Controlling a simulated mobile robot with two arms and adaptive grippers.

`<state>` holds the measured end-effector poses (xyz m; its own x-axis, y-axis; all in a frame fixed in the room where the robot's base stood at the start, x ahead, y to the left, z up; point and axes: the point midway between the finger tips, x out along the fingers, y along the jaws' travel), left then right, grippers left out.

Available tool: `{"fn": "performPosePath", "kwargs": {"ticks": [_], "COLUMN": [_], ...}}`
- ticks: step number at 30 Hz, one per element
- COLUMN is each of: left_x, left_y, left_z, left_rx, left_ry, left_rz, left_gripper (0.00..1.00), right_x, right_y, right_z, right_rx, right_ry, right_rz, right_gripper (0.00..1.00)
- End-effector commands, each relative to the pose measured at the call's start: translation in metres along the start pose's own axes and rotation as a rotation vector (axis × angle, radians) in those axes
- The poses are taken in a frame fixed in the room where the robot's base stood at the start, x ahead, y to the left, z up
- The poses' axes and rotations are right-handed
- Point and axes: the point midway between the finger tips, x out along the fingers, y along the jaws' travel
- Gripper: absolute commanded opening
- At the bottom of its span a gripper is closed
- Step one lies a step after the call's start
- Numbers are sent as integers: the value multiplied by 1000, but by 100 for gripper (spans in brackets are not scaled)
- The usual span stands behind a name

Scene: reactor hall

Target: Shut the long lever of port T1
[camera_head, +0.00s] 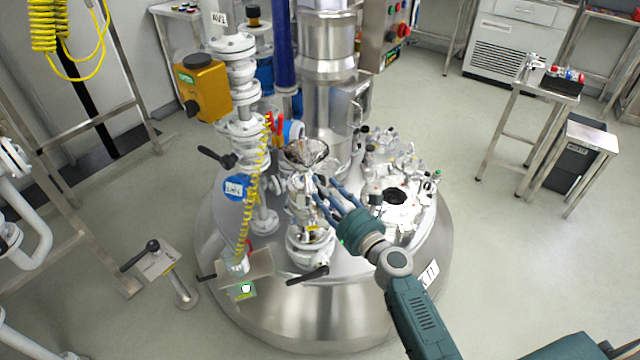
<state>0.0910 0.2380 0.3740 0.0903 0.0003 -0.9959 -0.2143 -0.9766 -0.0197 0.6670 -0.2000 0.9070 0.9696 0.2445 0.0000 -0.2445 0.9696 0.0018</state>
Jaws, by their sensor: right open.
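The steel reactor lid (345,285) fills the middle of the view with several ports on it. A port with a glass-like funnel (306,152) on top stands near its centre, on a white flanged valve (310,245). A long black lever (308,275) sticks out low at the front of this valve, pointing left and down. I cannot read a T1 label, so I cannot tell whether this is port T1. My right gripper (322,196) is open, its fingers close beside the upper part of this port. Touching cannot be told. My left gripper is out of view.
An orange actuator box (203,88), white piping with a black lever (217,157) and a coiled yellow hose (246,220) stand left of the port. A crowded white port cluster (405,205) is at right. Floor at right is clear up to small steel tables (545,90).

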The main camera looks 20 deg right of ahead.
Motion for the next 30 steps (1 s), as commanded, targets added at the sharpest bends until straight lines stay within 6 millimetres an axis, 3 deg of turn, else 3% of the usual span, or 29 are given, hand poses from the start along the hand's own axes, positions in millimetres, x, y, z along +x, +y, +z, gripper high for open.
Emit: {"fn": "performPosePath", "kwargs": {"ticks": [6,16,22,30], "left_x": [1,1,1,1], "left_y": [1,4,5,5], "left_z": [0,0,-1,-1], "left_rx": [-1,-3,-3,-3], "left_ry": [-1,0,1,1], "left_rz": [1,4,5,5], "left_gripper": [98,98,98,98], "right_x": [23,26,26,25], "right_y": [1,1,0,-1], "right_z": [0,-1,-1,-1], "right_rx": [0,-1,-1,-4], "right_ry": [0,1,1,1], "right_rz": [1,1,1,0], "right_gripper": [43,43,3,0]}}
